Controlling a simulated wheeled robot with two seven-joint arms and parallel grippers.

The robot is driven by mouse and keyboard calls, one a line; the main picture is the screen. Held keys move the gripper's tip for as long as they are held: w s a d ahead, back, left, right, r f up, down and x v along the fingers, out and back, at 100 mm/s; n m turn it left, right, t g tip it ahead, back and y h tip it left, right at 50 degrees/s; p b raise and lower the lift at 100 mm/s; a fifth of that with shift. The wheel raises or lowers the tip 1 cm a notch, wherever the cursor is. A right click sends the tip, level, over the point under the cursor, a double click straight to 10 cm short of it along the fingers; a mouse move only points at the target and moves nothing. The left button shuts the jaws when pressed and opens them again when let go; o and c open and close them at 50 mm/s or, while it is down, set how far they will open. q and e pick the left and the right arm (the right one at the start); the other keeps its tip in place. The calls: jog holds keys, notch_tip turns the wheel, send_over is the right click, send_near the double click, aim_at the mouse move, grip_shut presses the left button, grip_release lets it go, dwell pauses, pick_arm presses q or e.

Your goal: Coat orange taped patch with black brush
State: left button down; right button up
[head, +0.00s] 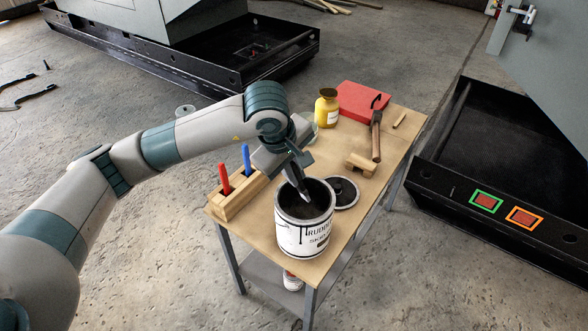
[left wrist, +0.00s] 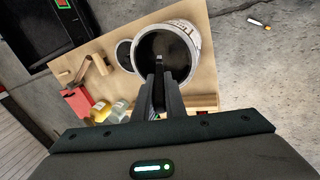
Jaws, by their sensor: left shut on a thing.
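My left gripper (head: 296,168) is shut on the black brush (head: 304,192), whose lower end points down over or into the mouth of the open paint can (head: 303,238). I cannot tell whether the tip touches the dark contents. In the left wrist view the shut fingers (left wrist: 164,90) reach toward the can (left wrist: 188,40), mostly hiding the brush. The orange taped patch (head: 525,217), a reddish square in orange tape, is on the black ledge at the right, far from the gripper. A green taped patch (head: 487,201) is left of it. My right gripper is not in view.
The wooden table (head: 331,240) also bears a holder (head: 238,197) with a red and a blue handle, a round lid (head: 344,192), a wooden block (head: 360,165), a hammer (head: 376,138), a yellow jar (head: 327,108) and a red box (head: 358,98). Floor separates table and ledge.

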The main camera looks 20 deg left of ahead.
pick_arm(q)
jog(key=shift+f, duration=0.15)
jog(key=shift+f+b, duration=0.45)
jog(key=shift+f, duration=2.35)
jog(key=shift+f+b, duration=0.55)
jog(key=shift+b, duration=0.05)
jog(key=shift+s+f+b, duration=0.1)
jog(key=shift+f+b, duration=0.05)
jog(key=shift+b, duration=0.45)
dwell(2.5)
